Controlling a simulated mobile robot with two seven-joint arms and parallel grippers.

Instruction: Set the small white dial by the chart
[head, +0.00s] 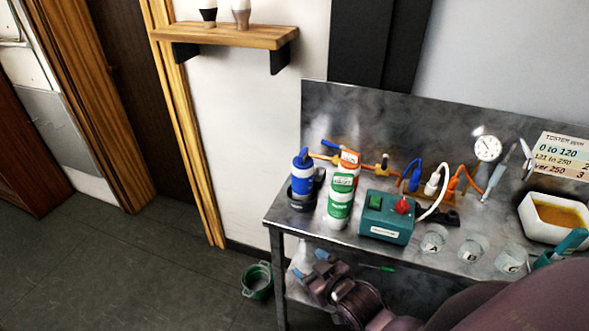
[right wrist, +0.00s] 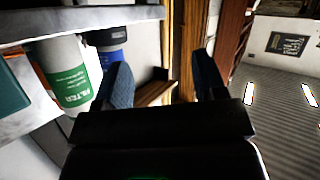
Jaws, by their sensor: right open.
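A round white dial face (head: 488,148) with dark marks is on the metal back panel of the bench, left of the chart; its setting is too small to read. The chart (head: 562,155) is headed TESTER ppm and lists "0 to 120", "121 to 250" and "over 250", with 2 and 3 beside the lower rows. My right gripper (head: 310,264) is open and empty below the front edge of the bench top, well away from the dial. Its two blue-tipped fingers are apart in the right wrist view (right wrist: 163,82). My left gripper is not in view.
The metal bench (head: 300,222) carries a green-and-white bottle (head: 340,203), a blue bottle (head: 302,172), a teal box (head: 386,222) with a red knob, glasses marked A (head: 433,240), B and C, and a white tub (head: 532,228). A green bucket (head: 257,281) stands on the floor.

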